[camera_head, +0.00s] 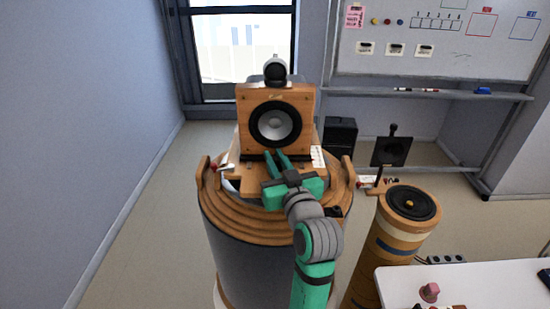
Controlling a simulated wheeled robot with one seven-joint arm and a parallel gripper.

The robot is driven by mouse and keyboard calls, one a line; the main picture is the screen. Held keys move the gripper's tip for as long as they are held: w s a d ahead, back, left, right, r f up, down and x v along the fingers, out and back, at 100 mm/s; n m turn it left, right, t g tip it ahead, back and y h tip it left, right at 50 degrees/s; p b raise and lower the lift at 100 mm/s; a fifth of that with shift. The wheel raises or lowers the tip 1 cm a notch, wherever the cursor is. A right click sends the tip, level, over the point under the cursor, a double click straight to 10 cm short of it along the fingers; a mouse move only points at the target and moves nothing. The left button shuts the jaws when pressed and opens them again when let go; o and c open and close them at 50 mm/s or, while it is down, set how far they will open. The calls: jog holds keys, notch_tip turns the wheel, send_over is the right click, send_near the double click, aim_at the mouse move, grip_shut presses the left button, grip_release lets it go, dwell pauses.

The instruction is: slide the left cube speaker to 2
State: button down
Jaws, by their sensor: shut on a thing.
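The cube speaker (254,108), a wooden box with a round black-rimmed driver and grey cone, stands upright on a wooden board (238,172) on top of a large round stand. The exact part between the fingertips is too small to tell. A white marked strip (317,157) lies at the right of the board; its figures are not readable.
The round stand (238,219) has raised wooden handles on both sides. A cylindrical speaker (394,233) stands close at right, with a black panel on a stand (390,150) behind it. A white table (467,282) is at lower right. The floor at left is clear.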

jog(key=c, duration=1.7)
grip_release()
jog(key=v, duration=1.1)
